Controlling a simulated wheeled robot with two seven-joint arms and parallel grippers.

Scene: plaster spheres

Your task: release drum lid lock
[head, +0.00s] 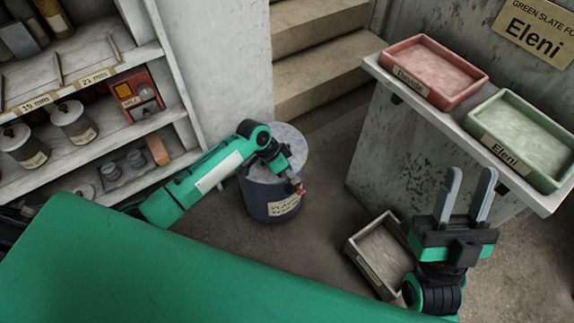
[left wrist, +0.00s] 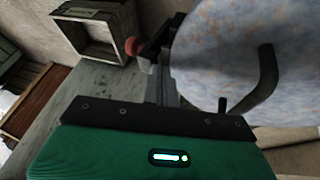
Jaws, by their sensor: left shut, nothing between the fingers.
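The drum (head: 258,200) is a dark cylinder with a paper label, standing on the floor near the steps. Its pale mottled lid (head: 292,142) is on top; the lid fills the upper right of the left wrist view (left wrist: 215,50), with a black bent handle (left wrist: 266,75). A small red part (head: 302,191), seemingly the lock, shows at the drum's upper front; a reddish knob (left wrist: 133,46) shows in the left wrist view. My left gripper (head: 296,184) is shut and empty beside it; contact is unclear. My right gripper (head: 469,178) is open, empty and raised, far from the drum.
Shelves (head: 95,103) with cans and a red box stand at left. A red tray (head: 432,70) and a green tray (head: 520,138) sit on a ledge at right. An open crate (head: 365,262) lies on the floor near my right arm. Concrete steps (head: 325,60) rise behind.

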